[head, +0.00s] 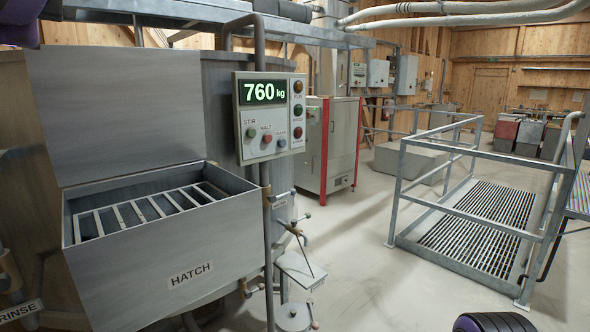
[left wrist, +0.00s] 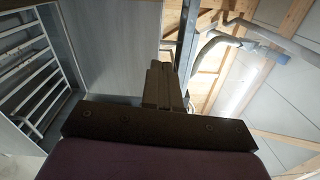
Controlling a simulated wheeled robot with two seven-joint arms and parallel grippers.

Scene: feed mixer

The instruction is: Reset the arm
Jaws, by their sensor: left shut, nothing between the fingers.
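My left gripper (left wrist: 160,85) shows in the left wrist view with its two dark fingers together and nothing between them. It points up past the grey hatch lid toward the wooden ceiling. The mixer hatch (head: 165,240) is a grey metal box with the word HATCH on its front. Its lid (head: 118,105) stands open and upright behind it. White bars of the hatch grate (left wrist: 35,75) lie to the left of the gripper in the left wrist view. My right gripper is out of sight.
A control panel (head: 270,117) reading 760 kg, with several buttons, stands on a post right of the hatch. A red-edged cabinet (head: 330,148) stands behind it. A railed metal grate platform (head: 475,225) is at the right. The pale floor (head: 360,260) between is clear.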

